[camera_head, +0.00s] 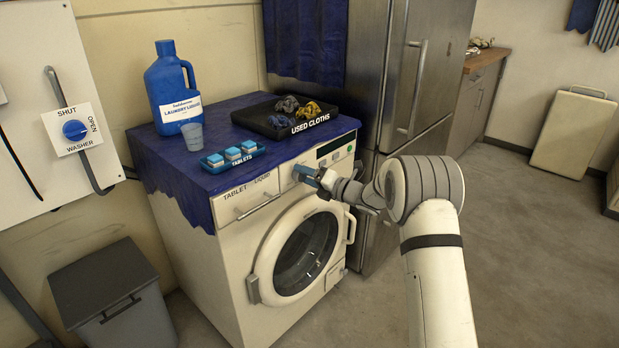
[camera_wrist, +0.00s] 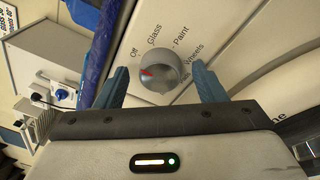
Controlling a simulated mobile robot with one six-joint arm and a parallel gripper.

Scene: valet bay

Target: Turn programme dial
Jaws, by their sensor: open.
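The programme dial (camera_wrist: 160,72) is a round grey knob with a red pointer mark. It sits on the washer's front panel, with the words Off, Glass, Paint and Wheels printed around it. The red mark points toward the Off side in the wrist view. My gripper (camera_wrist: 160,88) is open, with one blue finger on each side of the dial; I cannot tell whether they touch it. In the head view my gripper (camera_head: 312,178) is at the upper front of the white washing machine (camera_head: 210,262) and hides the dial.
On the washer's blue cover stand a laundry liquid jug (camera_head: 172,85), a cup (camera_head: 193,136), a tablets tray (camera_head: 212,166) and a used cloths tray (camera_head: 262,124). A steel fridge (camera_head: 425,95) stands close on the right. A grey bin (camera_head: 105,290) stands left.

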